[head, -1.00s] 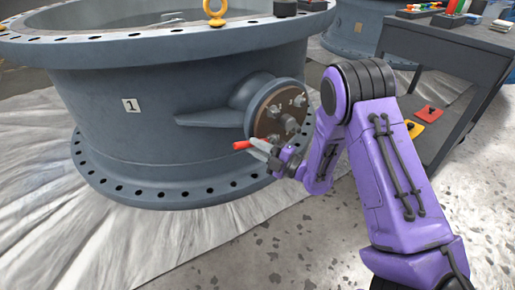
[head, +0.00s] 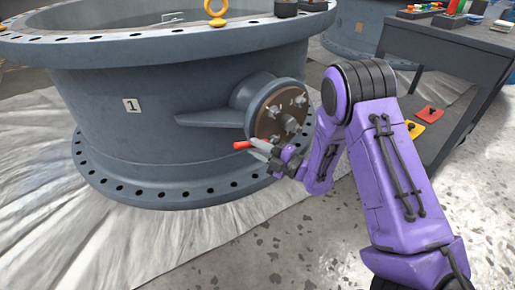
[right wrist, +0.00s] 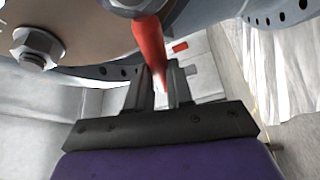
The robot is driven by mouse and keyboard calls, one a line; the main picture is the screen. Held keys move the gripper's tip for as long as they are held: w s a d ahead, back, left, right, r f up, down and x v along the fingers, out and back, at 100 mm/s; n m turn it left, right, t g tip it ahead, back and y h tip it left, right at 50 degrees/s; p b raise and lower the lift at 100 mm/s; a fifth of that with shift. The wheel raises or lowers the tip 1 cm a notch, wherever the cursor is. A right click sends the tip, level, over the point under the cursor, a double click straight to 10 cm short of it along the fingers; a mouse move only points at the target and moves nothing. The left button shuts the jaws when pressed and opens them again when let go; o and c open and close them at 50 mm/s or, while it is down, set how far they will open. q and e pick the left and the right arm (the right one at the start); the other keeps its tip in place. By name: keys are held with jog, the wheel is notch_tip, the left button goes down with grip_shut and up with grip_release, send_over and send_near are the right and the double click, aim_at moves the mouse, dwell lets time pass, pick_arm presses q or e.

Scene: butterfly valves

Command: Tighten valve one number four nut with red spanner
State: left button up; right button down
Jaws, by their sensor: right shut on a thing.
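Valve one (head: 160,105) is a big grey flanged body with a "1" label. Its side flange has a brown face plate (head: 268,122) with several nuts and studs. The red spanner (head: 242,145) shows as a short red piece below the plate. In the right wrist view its red handle (right wrist: 150,42) runs up from between my right gripper's fingers (right wrist: 162,72) to a grey nut or spanner head at the top edge. Whether the spanner seats on the nut cannot be told. My right gripper is shut on the spanner. The left gripper is not in view.
A dark table (head: 445,45) with tools stands at the upper right. Its lower shelf holds a red piece (head: 430,114) and a yellow piece (head: 415,130). Another nut (right wrist: 35,48) shows close to the gripper's left in the wrist view. Pale sheeting (head: 50,220) covers the floor.

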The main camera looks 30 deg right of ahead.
dwell(0.5)
pick_arm(q)
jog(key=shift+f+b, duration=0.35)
jog(key=shift+b, duration=0.05)
pick_arm(e)
jog(key=shift+s+d, duration=0.15)
jog(key=shift+s, duration=1.6)
